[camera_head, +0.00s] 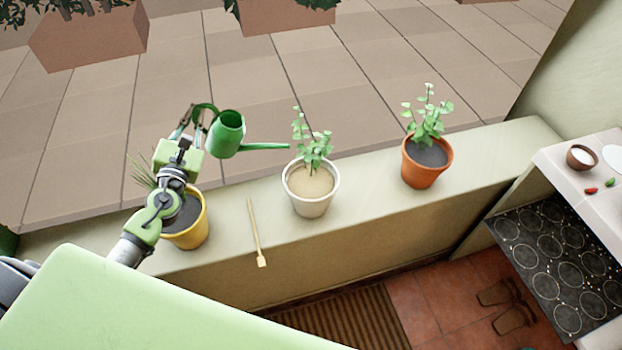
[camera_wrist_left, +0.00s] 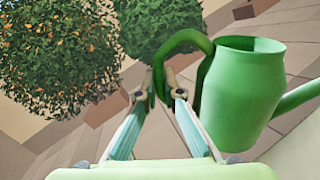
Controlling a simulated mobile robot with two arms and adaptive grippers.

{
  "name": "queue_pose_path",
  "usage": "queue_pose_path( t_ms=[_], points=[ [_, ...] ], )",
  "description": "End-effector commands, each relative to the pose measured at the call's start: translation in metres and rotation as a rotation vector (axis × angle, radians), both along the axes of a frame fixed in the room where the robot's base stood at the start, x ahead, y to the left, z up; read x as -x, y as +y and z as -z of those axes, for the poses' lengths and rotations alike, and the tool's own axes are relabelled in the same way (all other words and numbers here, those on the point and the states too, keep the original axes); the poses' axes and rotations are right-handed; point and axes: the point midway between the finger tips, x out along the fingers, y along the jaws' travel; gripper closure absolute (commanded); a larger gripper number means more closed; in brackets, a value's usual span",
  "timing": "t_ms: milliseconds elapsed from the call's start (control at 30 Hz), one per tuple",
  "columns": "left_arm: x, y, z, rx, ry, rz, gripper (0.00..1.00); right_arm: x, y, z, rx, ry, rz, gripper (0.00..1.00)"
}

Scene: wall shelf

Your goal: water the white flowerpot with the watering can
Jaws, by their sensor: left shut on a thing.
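The green watering can (camera_head: 227,134) is held in the air by my left gripper (camera_head: 190,122), which is shut on its handle. In the left wrist view the fingertips of my left gripper (camera_wrist_left: 168,90) close around the handle, and the can's body (camera_wrist_left: 238,95) hangs to the right. Its spout points right, toward the white flowerpot (camera_head: 311,200). The white flowerpot stands upright on the ledge with a leafy plant and pale, sandy soil. The spout tip is left of the plant. No water shows. My right gripper is not in view.
A yellow pot (camera_head: 195,230) stands below my left arm, partly hidden by it. A terracotta pot (camera_head: 427,166) stands to the right. A small wooden stick-like tool (camera_head: 256,232) lies on the ledge (camera_head: 375,200) between the yellow and white pots. A stove (camera_head: 560,262) is at the right.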

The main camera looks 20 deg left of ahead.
Motion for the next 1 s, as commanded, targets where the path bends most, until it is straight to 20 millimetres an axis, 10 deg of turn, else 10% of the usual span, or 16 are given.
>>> queue_pose_path(
  t_ms=[1000],
  points=[
    [-0.001, -0.018, 0.018, -0.107, 0.005, -0.001, 1.0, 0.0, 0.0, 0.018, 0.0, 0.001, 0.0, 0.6]
  ],
)
